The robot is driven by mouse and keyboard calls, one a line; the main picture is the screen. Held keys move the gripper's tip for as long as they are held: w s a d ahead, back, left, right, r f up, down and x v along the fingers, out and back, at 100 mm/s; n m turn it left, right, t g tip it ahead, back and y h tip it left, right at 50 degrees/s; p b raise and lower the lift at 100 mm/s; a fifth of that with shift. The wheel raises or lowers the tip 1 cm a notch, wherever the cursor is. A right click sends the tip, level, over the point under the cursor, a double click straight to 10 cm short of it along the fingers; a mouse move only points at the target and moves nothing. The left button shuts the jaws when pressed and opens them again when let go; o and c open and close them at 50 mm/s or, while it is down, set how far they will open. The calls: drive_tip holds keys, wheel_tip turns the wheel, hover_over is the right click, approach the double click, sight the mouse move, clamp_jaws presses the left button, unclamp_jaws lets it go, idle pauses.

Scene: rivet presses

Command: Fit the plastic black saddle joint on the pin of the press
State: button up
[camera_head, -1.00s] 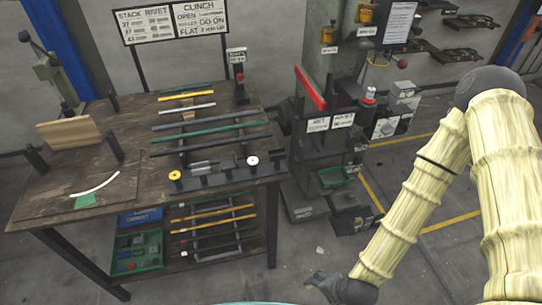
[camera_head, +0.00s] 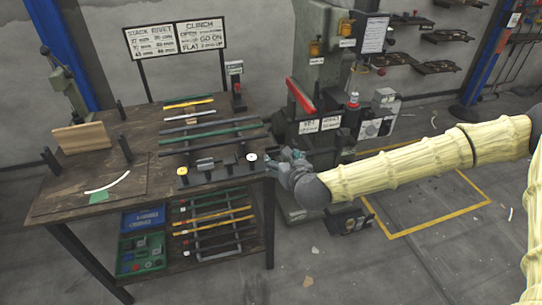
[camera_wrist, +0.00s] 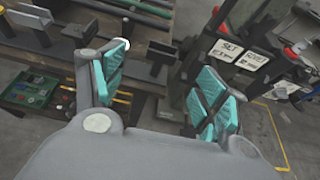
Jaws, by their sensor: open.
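Several small dark pieces (camera_head: 205,166) stand along the table's front edge between a yellow disc and a white disc. I cannot tell for sure which one is the black saddle joint. Dark blocks also show in the wrist view (camera_wrist: 160,50). The press (camera_head: 318,75) is a grey-green column with a red lever, right of the table. It also shows in the wrist view (camera_wrist: 238,45). I cannot make out its pin. My gripper (camera_head: 284,160) is open and empty at the table's front right corner, right of the white disc. Its teal finger pads are spread apart in the wrist view (camera_wrist: 162,86).
The wooden table (camera_head: 120,195) carries several rods on a rack and a wooden block (camera_head: 82,137). A green bin (camera_head: 142,252) and more rods lie on its lower shelf. Two sign boards stand behind. Floor inside the yellow lines (camera_head: 425,200) is mostly clear.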

sight(275, 151)
drive_tip(key=shift+p+x, duration=0.9)
drive_tip(key=shift+x, duration=2.25)
drive_tip(key=shift+d+p+x, duration=0.15)
drive_tip(key=shift+p+x, duration=0.25)
drive_tip(key=shift+x, duration=0.7)
drive_tip(key=shift+d+p+x, duration=0.15)
drive_tip(key=shift+p+x, duration=0.2)
drive_tip(key=shift+x, duration=0.8)
drive_tip(key=shift+c, duration=0.4)
drive_tip(key=c, duration=0.9)
